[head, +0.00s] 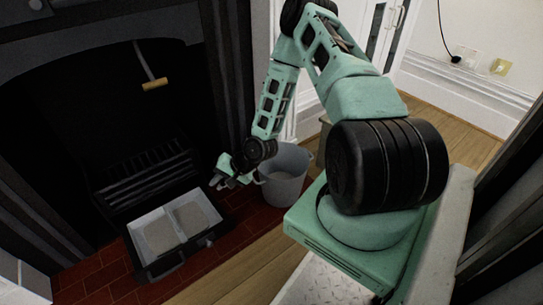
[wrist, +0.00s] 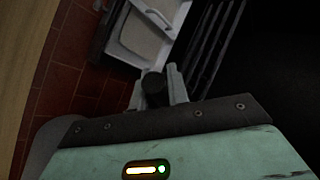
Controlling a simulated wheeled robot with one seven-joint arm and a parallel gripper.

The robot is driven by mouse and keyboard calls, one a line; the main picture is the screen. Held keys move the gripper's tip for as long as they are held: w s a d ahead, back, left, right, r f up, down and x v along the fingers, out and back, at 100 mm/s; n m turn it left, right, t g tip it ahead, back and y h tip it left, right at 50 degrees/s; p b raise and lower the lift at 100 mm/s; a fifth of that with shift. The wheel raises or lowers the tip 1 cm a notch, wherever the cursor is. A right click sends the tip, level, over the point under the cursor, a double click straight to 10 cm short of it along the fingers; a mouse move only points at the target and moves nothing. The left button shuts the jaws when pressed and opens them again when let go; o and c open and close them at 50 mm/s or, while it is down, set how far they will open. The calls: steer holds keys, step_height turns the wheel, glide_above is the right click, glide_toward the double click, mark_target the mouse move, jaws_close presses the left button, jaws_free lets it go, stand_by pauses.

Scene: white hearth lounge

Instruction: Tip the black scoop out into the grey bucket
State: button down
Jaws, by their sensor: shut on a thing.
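My gripper (head: 224,181) hangs at the left side of the grey bucket (head: 284,178), above the red tiles in front of the fireplace. In the wrist view its fingers (wrist: 156,88) are shut on a black, rounded end, which I take for the handle of the black scoop (wrist: 153,84). The rest of the scoop is hidden or lost against the dark surroundings, so I cannot tell its tilt or what it holds. The bucket stands upright on the floor, its inside only partly visible.
A pale tray (head: 141,247) with grey ash-like fill lies on the hearth, by a dark grate (head: 145,170). A rod with a wooden handle (head: 154,85) hangs in the fireplace opening. Red tiles (head: 110,280) are bare in front of the tray.

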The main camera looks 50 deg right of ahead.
steer(key=s+d+r+m+g+h, duration=0.1)
steer(key=s+d+r+g+h, duration=0.1)
steer(key=d, duration=0.7)
steer(key=s+d+r+g+h+b, duration=0.1)
steer(key=s+d+g, duration=0.3)
steer(key=d, duration=0.5)
steer(key=shift+s+d+r+m+h, duration=0.4)
steer(key=shift+s+r+h, duration=0.15)
steer(key=shift+s+h, duration=0.45)
steer(key=shift+a, duration=0.1)
